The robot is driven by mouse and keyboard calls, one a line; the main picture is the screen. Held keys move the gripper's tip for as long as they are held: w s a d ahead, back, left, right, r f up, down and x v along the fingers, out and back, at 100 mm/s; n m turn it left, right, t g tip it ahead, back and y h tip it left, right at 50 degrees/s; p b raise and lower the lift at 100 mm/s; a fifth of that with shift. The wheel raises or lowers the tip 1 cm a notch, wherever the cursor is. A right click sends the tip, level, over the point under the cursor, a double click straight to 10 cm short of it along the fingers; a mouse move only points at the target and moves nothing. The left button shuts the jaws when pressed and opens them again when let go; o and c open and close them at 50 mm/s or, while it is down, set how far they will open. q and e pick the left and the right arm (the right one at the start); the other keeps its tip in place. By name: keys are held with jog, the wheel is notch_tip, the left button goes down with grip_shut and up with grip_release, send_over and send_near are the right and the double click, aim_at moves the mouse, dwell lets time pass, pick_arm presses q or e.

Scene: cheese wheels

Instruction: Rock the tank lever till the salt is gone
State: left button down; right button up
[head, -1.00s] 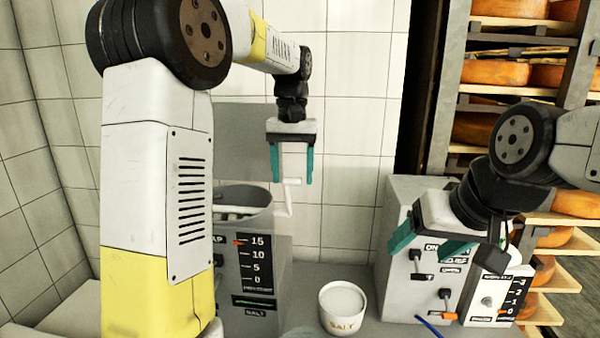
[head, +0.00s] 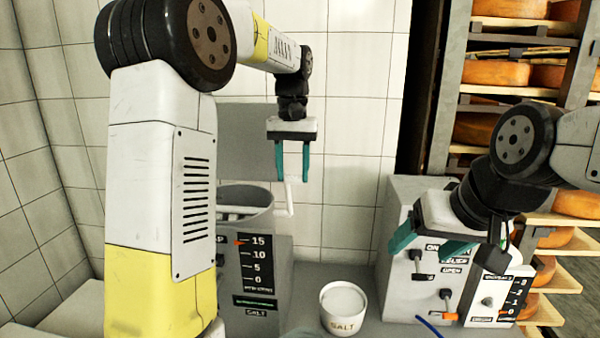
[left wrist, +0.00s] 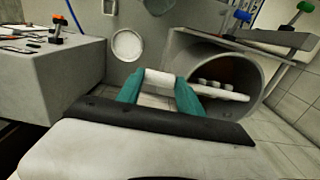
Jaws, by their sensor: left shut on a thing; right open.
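The grey tank (head: 262,222) is a round open vessel left of centre, with a white lever (head: 290,198) at its right side. Its front scale (head: 258,262) reads 15, 10, 5, 0, with an orange pointer beside 15 and a SALT label below. My left gripper (head: 292,180) points down and is shut on the lever's white handle, seen between the teal fingers in the left wrist view (left wrist: 159,78). My right gripper (head: 430,243) is open and empty before the grey control box.
A white bowl (head: 343,322) labelled SALT, holding white stuff, stands on the counter. The grey control box (head: 400,285) with switches and a smaller scale stands right. Cheese shelves (head: 545,96) are behind. My left arm hides part of the tank's left side.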

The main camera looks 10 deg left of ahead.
pick_arm(q)
jog(key=shift+w+d+r, duration=0.2)
jog(key=shift+w, duration=0.35)
jog(key=w+f, duration=0.1)
jog(key=w, duration=1.1)
jog(key=shift+w+f, duration=0.15)
jog(key=shift+f, duration=0.15)
jog(key=c, duration=0.8)
grip_release()
jog(key=shift+w+d+f, duration=0.1)
jog(key=shift+c, duration=0.2)
